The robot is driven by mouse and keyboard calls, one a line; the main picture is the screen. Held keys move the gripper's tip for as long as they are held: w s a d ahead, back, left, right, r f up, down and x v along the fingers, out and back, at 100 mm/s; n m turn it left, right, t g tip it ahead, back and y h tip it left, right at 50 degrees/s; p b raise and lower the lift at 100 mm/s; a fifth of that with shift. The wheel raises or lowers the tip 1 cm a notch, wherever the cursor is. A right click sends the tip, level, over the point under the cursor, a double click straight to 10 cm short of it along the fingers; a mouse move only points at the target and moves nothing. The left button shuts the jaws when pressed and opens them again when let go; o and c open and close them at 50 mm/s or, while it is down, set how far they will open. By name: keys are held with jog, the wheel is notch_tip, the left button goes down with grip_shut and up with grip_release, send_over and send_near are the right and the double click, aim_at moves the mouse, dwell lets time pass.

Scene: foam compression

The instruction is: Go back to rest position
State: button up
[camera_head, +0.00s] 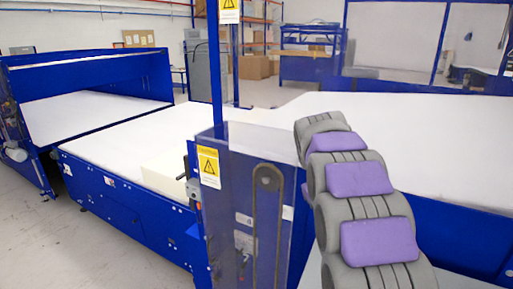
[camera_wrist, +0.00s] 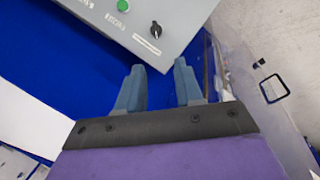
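My gripper (camera_wrist: 160,70) shows in the wrist view with its two blue-grey fingers apart and nothing between them. Beyond the fingertips is a grey control box (camera_wrist: 165,25) with a green button (camera_wrist: 123,6) and a black knob (camera_wrist: 156,29). The fingers look apart from the box. In the head view my grey and purple arm reaches forward on the right side, and its gripper end cannot be made out. A cream foam-like block (camera_head: 172,172) sits on the white conveyor bed (camera_head: 115,140).
A blue machine post (camera_head: 215,70) and a clear-covered belt drive (camera_head: 262,200) stand just left of my arm. A large white surface (camera_head: 440,140) lies behind the arm. A blue-framed machine (camera_head: 85,90) is at the far left. Floor (camera_head: 75,250) shows clear at the lower left.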

jog(key=s+a+f+y+b, duration=0.1)
jog(key=s+a+f+b, duration=0.2)
jog(key=s, duration=1)
jog(key=s+a+f+m+g+y+b, duration=0.1)
jog(key=s+a+f+b, duration=0.3)
jog(key=s+f, duration=0.6)
jog(key=s+a+f+g+y+b, duration=0.1)
jog(key=s+a+f+b, duration=0.2)
jog(key=s, duration=1.4)
notch_tip(320, 180, down, 4)
jog(key=shift+a+r+m+b, duration=0.1)
jog(key=shift+a+m+b, duration=0.3)
jog(key=shift+b, duration=0.15)
jog(key=shift+a, duration=0.1)
